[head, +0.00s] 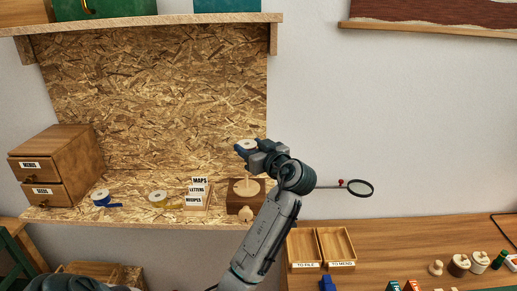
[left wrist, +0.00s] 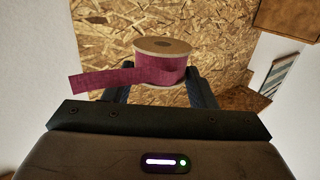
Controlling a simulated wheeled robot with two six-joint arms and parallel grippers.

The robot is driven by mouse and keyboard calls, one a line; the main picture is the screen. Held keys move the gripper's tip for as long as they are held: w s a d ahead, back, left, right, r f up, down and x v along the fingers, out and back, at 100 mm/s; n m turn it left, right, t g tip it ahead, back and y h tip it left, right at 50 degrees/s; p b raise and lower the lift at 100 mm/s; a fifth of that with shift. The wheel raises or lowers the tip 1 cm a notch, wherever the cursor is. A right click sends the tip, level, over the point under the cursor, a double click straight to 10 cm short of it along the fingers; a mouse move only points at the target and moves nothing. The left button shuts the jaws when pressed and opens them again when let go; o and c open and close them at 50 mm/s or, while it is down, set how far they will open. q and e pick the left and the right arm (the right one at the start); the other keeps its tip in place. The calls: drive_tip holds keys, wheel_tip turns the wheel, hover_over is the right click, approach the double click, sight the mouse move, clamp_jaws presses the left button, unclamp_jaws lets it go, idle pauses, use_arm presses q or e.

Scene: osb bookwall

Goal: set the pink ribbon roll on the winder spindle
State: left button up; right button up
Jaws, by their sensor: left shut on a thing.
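The pink ribbon roll (left wrist: 160,70) has wooden end discs and a loose pink tail hanging to the left in the left wrist view. My left gripper (left wrist: 160,85) is shut on it, one finger on each side. In the head view the roll (head: 248,144) shows mostly as a pale top in my left gripper (head: 243,149), held up in front of the chipboard back. The winder (head: 239,202) is a brown wooden block with a pale round disc (head: 246,187) and an upright spindle, below the roll. My forearm covers part of its right side. My right gripper is not in view.
A letter rack (head: 196,194) stands left of the winder. A yellow ribbon roll (head: 158,198) and a blue one (head: 101,198) lie farther left, beside a drawer box (head: 58,165). A magnifying glass (head: 360,188) sticks out at right. A lower desk holds a two-part tray (head: 319,232).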

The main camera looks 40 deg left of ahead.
use_arm(q)
drive_tip(key=shift+s+a+f, duration=0.1)
drive_tip(key=shift+s+f, duration=0.25)
drive_tip(key=shift+s, duration=0.1)
drive_tip(key=shift+f+b, duration=0.4)
drive_tip(key=shift+b, duration=0.05)
drive_tip(key=f, duration=0.1)
drive_tip(key=f+b, duration=0.1)
drive_tip(key=shift+w+f, duration=0.3)
drive_tip(key=shift+s+f+b, duration=0.15)
drive_tip(key=shift+f+b, duration=0.25)
drive_tip(key=shift+f, duration=0.3)
drive_tip(key=shift+f, duration=0.1)
drive_tip(key=shift+f+b, duration=0.1)
drive_tip(key=shift+b, duration=0.35)
